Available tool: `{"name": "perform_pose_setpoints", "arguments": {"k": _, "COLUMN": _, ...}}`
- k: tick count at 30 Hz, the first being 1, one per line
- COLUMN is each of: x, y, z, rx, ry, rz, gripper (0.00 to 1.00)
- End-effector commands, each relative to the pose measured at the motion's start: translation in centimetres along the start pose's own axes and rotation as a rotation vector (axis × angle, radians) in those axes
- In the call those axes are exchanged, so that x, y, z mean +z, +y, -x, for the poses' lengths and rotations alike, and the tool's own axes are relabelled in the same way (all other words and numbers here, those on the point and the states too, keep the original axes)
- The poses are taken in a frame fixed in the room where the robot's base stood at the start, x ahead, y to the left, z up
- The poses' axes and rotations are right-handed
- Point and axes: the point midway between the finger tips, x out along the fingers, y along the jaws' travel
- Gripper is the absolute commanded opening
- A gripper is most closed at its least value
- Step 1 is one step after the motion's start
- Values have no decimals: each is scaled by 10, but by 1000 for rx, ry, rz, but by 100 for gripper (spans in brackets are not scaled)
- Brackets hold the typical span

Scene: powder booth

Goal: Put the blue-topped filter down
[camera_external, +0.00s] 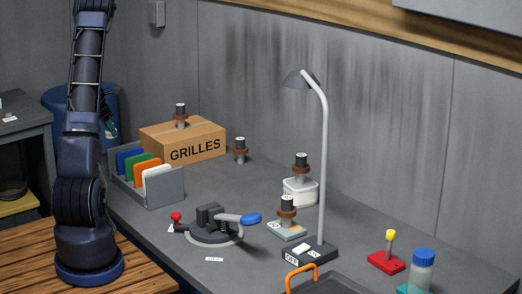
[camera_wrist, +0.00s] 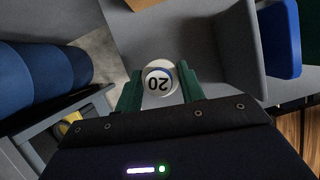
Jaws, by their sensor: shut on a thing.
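In the wrist view my gripper (camera_wrist: 159,88) has its two green fingers closed on a round thing (camera_wrist: 158,79). Its white end face is marked 20 and has some blue at its edge. The rest of it is hidden, so I cannot tell its full shape. In the external view my gripper is mostly hidden behind my arm; a bit of dark green shows beside it. A clear bottle with a blue cap (camera_external: 423,257) stands at the right end of the bench, away from my gripper.
A grey rack (camera_external: 165,190) with coloured dividers stands near my arm, beside a GRILLES box (camera_external: 197,150). The grey bench (camera_external: 210,185) also holds a clamp fixture (camera_external: 210,222), a lamp (camera_external: 323,150), black-topped posts (camera_external: 287,212) and a red-based yellow-topped piece (camera_external: 387,259). A blue bin (camera_external: 60,103) stands behind.

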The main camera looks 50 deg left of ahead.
Motion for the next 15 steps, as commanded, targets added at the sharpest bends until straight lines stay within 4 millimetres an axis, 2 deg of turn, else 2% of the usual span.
{"name": "perform_pose_setpoints", "arguments": {"k": 1, "x": -6, "y": 0, "z": -11, "rx": -3, "ry": 1, "rz": 3, "gripper": 16}}
{"name": "perform_pose_setpoints", "arguments": {"k": 6, "x": -18, "y": 0, "z": -41, "rx": -2, "ry": 1, "rz": 3, "gripper": 16}}
{"name": "perform_pose_setpoints", "arguments": {"k": 9, "x": -22, "y": 0, "z": -51, "rx": -2, "ry": 0, "rz": 1, "gripper": 16}}
{"name": "perform_pose_setpoints", "arguments": {"k": 15, "x": -25, "y": 0, "z": -60, "rx": 0, "ry": 0, "rz": 0, "gripper": 16}}
